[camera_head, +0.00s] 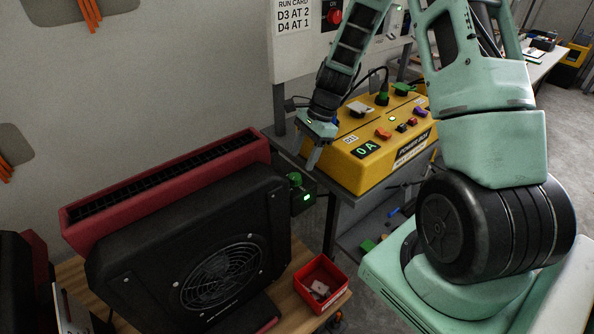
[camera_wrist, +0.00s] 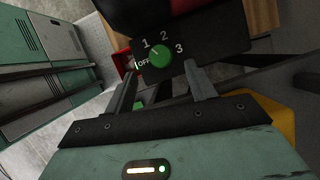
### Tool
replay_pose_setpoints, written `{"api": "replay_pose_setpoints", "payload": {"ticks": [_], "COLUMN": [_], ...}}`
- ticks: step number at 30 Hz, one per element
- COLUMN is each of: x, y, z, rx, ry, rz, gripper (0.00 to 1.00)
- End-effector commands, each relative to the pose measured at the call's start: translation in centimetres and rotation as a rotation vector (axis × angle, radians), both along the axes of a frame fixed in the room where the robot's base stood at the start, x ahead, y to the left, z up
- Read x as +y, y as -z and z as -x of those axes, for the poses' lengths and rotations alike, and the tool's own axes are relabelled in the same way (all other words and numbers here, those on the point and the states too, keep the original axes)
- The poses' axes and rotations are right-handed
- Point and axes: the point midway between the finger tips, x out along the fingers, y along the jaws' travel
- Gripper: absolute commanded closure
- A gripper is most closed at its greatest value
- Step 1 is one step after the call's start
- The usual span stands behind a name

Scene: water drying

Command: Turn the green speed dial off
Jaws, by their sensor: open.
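The green speed dial (camera_wrist: 160,56) is on a dark panel marked OFF, 1, 2 and 3 in the wrist view. Its pointer seems to lean up and left towards 1, but it is too small to be sure. In the head view the dial (camera_head: 295,179) sits on a small black box at the right side of the black and red dryer (camera_head: 190,235). My gripper (camera_wrist: 162,70) is open and empty, its two fingers on either side of the dial's lower part in the picture; I cannot tell whether they touch it. In the head view my gripper (camera_head: 313,160) is just right of the dial.
A yellow power box (camera_head: 360,170) with several knobs and plugs stands on a grey bench right behind my gripper. A red open bin (camera_head: 322,285) is on the wooden table below the dial. A run card (camera_head: 294,14) hangs on the wall panel, reading D3 AT 2, D4 AT 1.

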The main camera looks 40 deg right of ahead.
Motion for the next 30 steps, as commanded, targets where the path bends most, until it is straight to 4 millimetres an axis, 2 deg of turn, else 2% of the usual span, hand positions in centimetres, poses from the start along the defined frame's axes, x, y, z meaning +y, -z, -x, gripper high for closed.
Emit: {"api": "replay_pose_setpoints", "payload": {"ticks": [3,9,15,22,23,27,30], "x": [0.9,1.9,2.2,2.2,2.2,2.2,2.2], "y": [2.2,4.6,5.4,5.5,5.5,5.5,5.4], "z": [0.0,-0.2,-0.3,-0.3,-0.3,-0.3,-0.3], "rx": [0.004,0.001,0.0,-0.001,-0.001,-0.001,-0.001], "ry": [-0.002,-0.002,-0.002,-0.002,-0.002,-0.002,-0.002], "rz": [-0.003,0.0,0.0,0.0,0.0,0.0,0.0], "gripper": [0.45,0.45,0.45,0.45,0.5,0.89,0.89]}}
